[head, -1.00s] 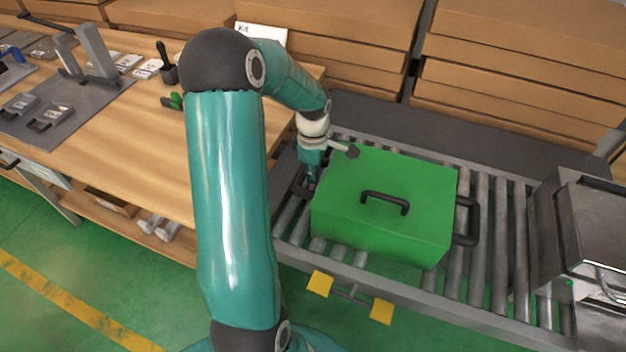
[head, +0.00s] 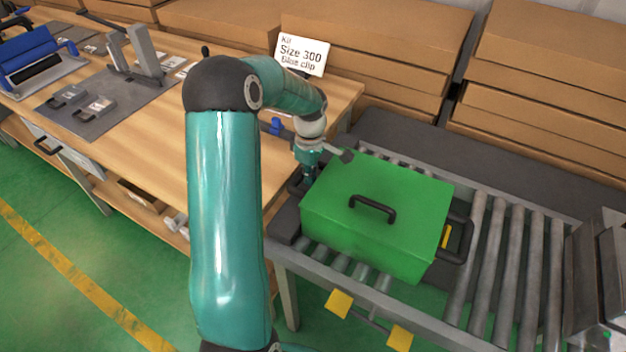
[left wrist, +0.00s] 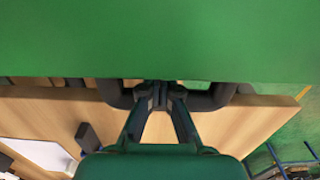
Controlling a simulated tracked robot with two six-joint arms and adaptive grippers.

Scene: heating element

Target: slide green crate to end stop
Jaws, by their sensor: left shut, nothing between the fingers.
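The green crate (head: 380,200) sits upright on the roller conveyor (head: 490,260), near its left end. It has a black handle on its lid and black handles on its sides. A dark strip (head: 287,222) lies at the conveyor's left end, close to the crate; I cannot tell if they touch. My left gripper (head: 307,177) is at the crate's left side handle. In the left wrist view the shut fingers (left wrist: 160,98) point at the crate wall (left wrist: 160,45), between the two arms of the handle (left wrist: 218,98), with nothing gripped. My right gripper is not in view.
A wooden workbench (head: 150,140) with fixtures and a kit sign (head: 302,55) stands left of the conveyor. Cardboard boxes (head: 375,45) are stacked behind. A metal box (head: 600,285) stands at the far right. Rollers right of the crate are bare. Yellow tabs (head: 340,302) hang in front.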

